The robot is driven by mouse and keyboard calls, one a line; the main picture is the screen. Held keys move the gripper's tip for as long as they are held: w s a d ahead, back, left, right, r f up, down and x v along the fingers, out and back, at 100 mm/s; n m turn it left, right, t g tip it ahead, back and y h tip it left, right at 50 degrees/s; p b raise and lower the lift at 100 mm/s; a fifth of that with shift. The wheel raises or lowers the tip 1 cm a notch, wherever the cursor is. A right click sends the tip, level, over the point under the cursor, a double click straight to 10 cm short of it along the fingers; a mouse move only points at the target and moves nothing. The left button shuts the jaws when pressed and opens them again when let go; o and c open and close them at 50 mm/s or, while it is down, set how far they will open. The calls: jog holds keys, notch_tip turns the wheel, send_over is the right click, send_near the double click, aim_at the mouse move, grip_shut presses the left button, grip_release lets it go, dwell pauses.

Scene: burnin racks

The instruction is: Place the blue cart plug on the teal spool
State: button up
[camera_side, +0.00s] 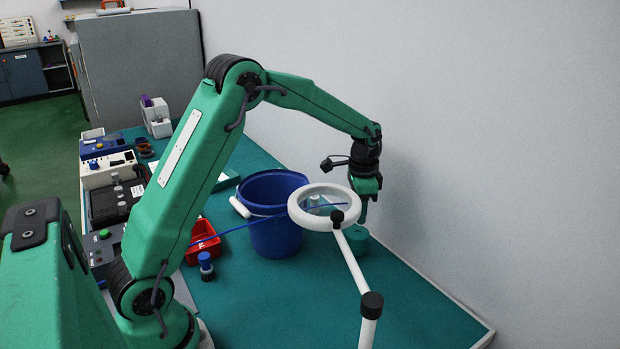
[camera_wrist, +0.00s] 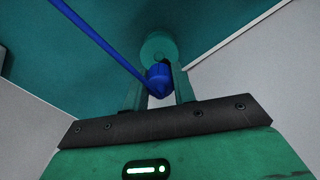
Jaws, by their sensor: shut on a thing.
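The blue cart plug (camera_wrist: 159,79) is between the fingers of my gripper (camera_wrist: 160,71) in the wrist view, and a blue cable runs from it to the upper left. The teal spool (camera_wrist: 158,46) shows as a round disc just past the fingertips, its near edge partly covered by the plug. In the side view my gripper (camera_side: 364,214) points down over the teal spool (camera_side: 360,241), which stands on the bench near the wall. I cannot tell whether the plug touches the spool. The plug itself is not clear in the side view.
A white ring magnifier (camera_side: 297,208) on a stand partly blocks the side view of my gripper. A dark blue bucket (camera_side: 268,232) stands left of the spool. A red bin (camera_side: 204,245) and a blue-topped piece (camera_side: 206,264) lie farther left.

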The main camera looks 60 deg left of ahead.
jog(key=shift+f, duration=1.6)
jog(key=shift+f, duration=0.2)
jog(key=o, duration=1)
jog(key=shift+r, duration=0.15)
notch_tip(320, 180, up, 12)
jog(key=shift+r, duration=0.1)
